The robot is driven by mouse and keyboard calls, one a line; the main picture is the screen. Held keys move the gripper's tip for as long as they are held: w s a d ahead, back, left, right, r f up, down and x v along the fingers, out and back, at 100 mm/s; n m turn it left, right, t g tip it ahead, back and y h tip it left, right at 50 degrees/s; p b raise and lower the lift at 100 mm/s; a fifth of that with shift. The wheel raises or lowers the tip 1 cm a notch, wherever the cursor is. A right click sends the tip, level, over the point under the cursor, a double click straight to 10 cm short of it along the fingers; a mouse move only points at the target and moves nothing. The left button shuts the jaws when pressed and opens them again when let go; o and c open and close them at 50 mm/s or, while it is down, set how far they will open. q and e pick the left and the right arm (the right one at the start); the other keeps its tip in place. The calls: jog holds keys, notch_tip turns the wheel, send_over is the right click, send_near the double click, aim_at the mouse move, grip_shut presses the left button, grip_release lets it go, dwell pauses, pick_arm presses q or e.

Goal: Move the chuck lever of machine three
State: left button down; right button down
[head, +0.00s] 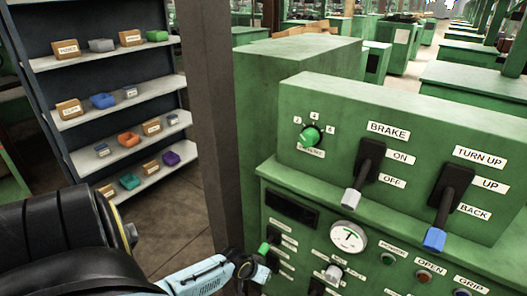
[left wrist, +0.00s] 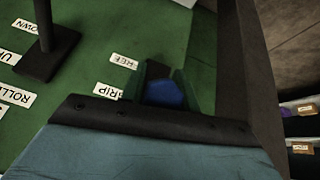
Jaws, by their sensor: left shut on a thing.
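My left gripper (head: 258,262) comes in from the lower left and is at the left part of the green machine's lower panel (head: 300,240). In the left wrist view, my left gripper (left wrist: 163,90) is shut on a blue-ended lever (left wrist: 165,94). The labels GRIP (left wrist: 108,91) and FREE (left wrist: 124,61) are beside it. In the head view, a small green tip (head: 263,248) shows at the gripper. My right gripper is not in view.
A second lever (left wrist: 45,50) stands close by in the left wrist view. A grey-tipped lever (head: 333,273) and a gauge (head: 348,236) are to the right. BRAKE (head: 368,165) and TURN UP (head: 450,195) levers are above. A shelf (head: 130,155) with small bins stands at left.

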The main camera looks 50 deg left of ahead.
pick_arm(q)
jog(key=shift+a+r, duration=0.1)
jog(key=c, duration=1.1)
grip_release()
jog(key=shift+o, duration=0.2)
jog(key=p+v, duration=0.3)
jog(key=v, duration=1)
jog(key=shift+r, duration=0.15)
